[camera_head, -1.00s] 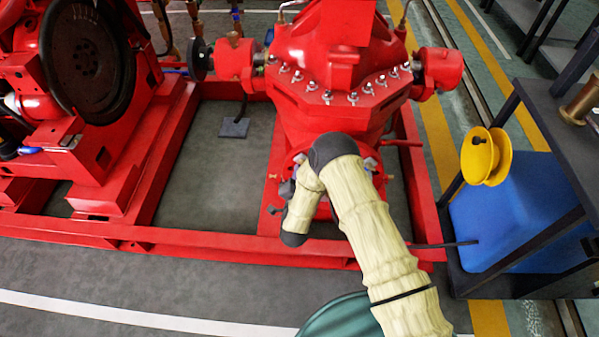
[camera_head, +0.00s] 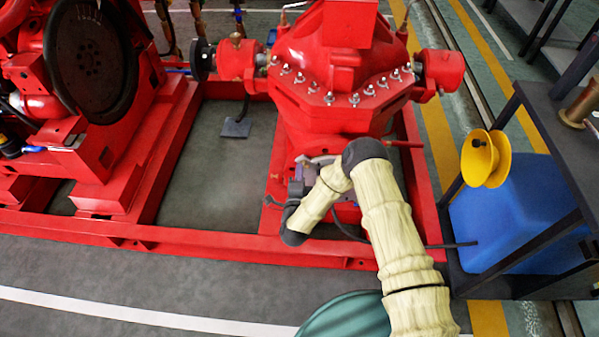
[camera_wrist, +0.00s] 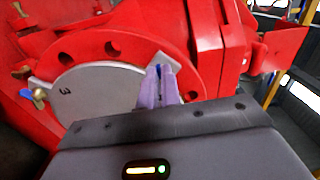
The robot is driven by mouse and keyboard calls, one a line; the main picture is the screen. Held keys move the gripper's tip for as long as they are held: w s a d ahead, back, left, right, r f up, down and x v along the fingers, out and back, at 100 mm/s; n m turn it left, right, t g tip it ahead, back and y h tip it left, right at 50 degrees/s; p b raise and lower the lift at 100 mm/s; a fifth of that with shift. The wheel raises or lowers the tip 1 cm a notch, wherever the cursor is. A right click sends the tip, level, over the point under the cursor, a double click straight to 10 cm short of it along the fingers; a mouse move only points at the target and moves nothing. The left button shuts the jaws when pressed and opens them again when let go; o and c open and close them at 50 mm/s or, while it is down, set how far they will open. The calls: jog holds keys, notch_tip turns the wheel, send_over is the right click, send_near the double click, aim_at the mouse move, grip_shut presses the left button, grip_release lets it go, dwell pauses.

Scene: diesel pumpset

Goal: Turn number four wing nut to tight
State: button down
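In the wrist view a pale grey plate (camera_wrist: 95,92) marked "3" sits against a red round flange (camera_wrist: 105,48) with bolt holes. A brass-coloured wing nut (camera_wrist: 39,96) shows at the flange's left edge; I see no number beside it. My gripper (camera_wrist: 160,72) has two purple fingers close together, at the plate's right edge. A little blue shows between the tips; I cannot tell what it is or whether they grip anything. I cannot make out a wing nut marked four. In the head view my bent arm (camera_head: 390,225) reaches low on the red pump (camera_head: 335,75).
A red base frame (camera_head: 190,240) runs along the front of the pump. A dark table (camera_head: 560,125) stands at the right, with a yellow spool (camera_head: 485,158) and a blue container (camera_head: 515,210) beside it. The grey floor in front is clear.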

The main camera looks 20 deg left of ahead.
jog(key=shift+f, duration=0.1)
jog(key=c, duration=1.6)
grip_release()
jog(key=shift+s, duration=0.1)
jog(key=p+v, duration=0.7)
jog(key=v, duration=1)
jog(key=shift+s+p, duration=0.15)
jog(key=shift+p, duration=0.25)
